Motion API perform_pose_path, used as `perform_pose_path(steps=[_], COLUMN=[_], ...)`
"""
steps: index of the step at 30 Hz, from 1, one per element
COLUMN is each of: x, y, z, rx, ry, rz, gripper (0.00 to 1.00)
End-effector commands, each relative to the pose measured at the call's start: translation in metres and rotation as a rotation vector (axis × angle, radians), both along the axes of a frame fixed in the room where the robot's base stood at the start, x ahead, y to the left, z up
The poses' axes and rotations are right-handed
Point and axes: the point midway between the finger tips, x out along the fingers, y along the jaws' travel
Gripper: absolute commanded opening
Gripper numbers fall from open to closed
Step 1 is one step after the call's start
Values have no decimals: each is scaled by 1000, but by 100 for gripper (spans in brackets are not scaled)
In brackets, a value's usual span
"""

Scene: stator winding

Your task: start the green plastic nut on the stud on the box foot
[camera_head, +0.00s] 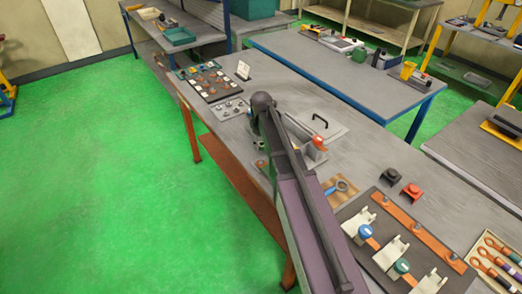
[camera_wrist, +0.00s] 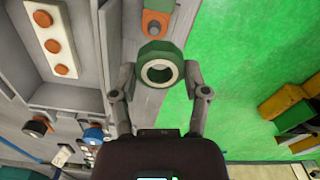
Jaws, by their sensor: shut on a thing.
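In the wrist view my gripper (camera_wrist: 159,78) is shut on the green nut (camera_wrist: 160,50), one fingertip on each side. The nut's hole faces the camera. The grey box (camera_wrist: 88,45) stands open to the left, with a white strip and orange round parts inside. In the head view my arm hides the gripper and nut and covers part of the box (camera_head: 315,155).
A lid-like plate with a black handle (camera_head: 320,120) lies behind the box. A tray of small parts (camera_head: 208,80) is farther back. Black (camera_head: 391,176) and red (camera_head: 411,191) parts and a fixture board (camera_head: 375,205) are at right. Green floor lies beyond the table's left edge.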

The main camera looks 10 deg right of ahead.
Motion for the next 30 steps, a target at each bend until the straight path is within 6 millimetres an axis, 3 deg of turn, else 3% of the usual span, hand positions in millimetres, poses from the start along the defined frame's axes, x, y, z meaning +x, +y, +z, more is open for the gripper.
perform_pose_path(steps=[1,6,20,30], x=[7,14,14,14], y=[0,1,0,-1], z=[-10,-15,-15,-28], rx=[0,0,0,0], ry=[0,0,0,0], rz=[24,74,80,79], gripper=[16,16,16,16])
